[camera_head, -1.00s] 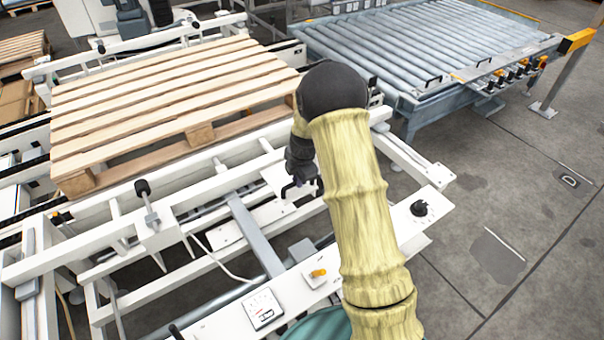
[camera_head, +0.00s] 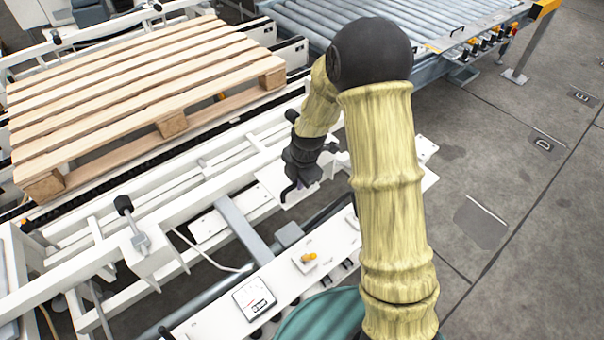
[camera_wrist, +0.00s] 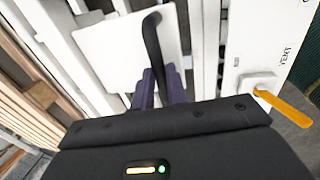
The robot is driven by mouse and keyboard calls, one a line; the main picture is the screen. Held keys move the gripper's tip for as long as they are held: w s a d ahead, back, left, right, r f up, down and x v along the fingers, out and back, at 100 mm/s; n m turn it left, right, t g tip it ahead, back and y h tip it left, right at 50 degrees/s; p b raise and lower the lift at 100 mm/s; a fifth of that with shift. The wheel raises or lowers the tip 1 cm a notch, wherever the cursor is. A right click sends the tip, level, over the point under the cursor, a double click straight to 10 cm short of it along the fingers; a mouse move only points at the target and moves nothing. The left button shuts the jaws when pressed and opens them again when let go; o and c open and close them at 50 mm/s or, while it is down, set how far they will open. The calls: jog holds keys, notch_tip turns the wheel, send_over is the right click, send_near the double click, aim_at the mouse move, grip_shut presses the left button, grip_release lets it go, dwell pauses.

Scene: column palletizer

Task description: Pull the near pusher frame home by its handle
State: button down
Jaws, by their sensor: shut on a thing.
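The near pusher frame (camera_head: 189,181) is a white rail structure along the near side of the wooden pallet (camera_head: 130,90). A strip of dark chain track shows between the frame and the pallet. The frame's black handle (camera_wrist: 152,38) stands on a white plate (camera_wrist: 104,42) in the wrist view. My gripper (camera_head: 291,190) is at that plate, close to the white control panel. In the wrist view its purple-grey fingers (camera_wrist: 160,88) are shut on the lower part of the handle. The handle's lower end is hidden between them.
The white control panel (camera_head: 285,284) with a gauge and an orange-yellow knob (camera_head: 309,257) lies just on the near side of the frame. An orange lever (camera_wrist: 283,107) is right of my gripper in the wrist view. A roller conveyor (camera_head: 345,25) stands behind. Floor at right is clear.

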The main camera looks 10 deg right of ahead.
jog(key=shift+s+d+f, duration=0.1)
jog(key=shift+s+d, duration=0.05)
jog(key=shift+d, duration=0.1)
jog(key=c, duration=1.4)
grip_release()
jog(key=shift+a, duration=0.1)
jog(key=shift+r, duration=0.75)
notch_tip(320, 180, up, 16)
jog(key=s+d+p, duration=0.1)
jog(key=s, duration=0.1)
jog(key=shift+s+d, duration=0.4)
jog(key=shift+f, duration=0.1)
